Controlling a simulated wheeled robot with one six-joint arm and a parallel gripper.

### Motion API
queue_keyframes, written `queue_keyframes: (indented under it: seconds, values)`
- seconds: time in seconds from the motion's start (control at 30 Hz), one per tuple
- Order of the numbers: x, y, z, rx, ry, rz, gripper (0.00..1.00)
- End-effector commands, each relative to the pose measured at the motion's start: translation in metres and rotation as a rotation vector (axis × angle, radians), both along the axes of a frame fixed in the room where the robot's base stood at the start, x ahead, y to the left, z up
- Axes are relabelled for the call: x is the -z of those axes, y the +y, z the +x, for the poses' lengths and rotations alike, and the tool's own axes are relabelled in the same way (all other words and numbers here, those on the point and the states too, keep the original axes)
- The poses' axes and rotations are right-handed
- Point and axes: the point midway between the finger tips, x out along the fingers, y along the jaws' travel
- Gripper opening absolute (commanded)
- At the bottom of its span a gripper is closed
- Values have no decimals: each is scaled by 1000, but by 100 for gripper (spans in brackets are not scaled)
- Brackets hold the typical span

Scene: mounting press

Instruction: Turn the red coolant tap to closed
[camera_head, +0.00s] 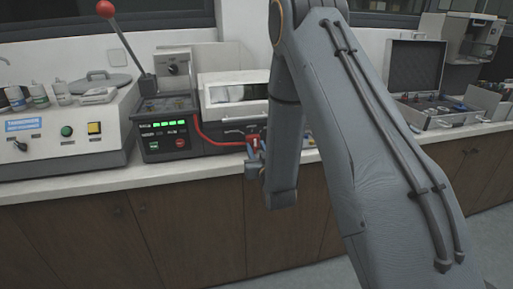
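The mounting press (165,128) stands on the counter in the middle left, with a lit green display and a lever topped by a red ball. A red hose (198,130) runs from it down to the right. A small red piece (255,143), probably the coolant tap, shows at the counter's front edge by the hose's end. My gripper (253,152) is right at this red piece and partly covers it. I cannot tell whether the fingers touch it or how far they are apart. The tap's handle position is too small to read.
My arm fills the middle and right foreground. A grinder-polisher (68,130) with bottles on it stands at the left. An open case (418,80) lies on the counter (100,170) at the right. Wooden cabinets (180,225) are below. The floor at lower right is clear.

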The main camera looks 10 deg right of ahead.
Motion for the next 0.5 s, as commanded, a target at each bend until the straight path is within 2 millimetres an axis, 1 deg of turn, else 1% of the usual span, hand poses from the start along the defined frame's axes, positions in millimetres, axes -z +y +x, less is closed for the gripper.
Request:
queue_keyframes:
  seconds: [0.23,0.27,0.3,0.43,0.5]
  values:
    - [0,0,1,0,1,0,31]
    - [0,0,1,0,1,0,30]
    - [0,0,1,0,1,0,23]
    - [0,0,1,0,1,0,1]
    - [0,0,1,0,1,0,0]
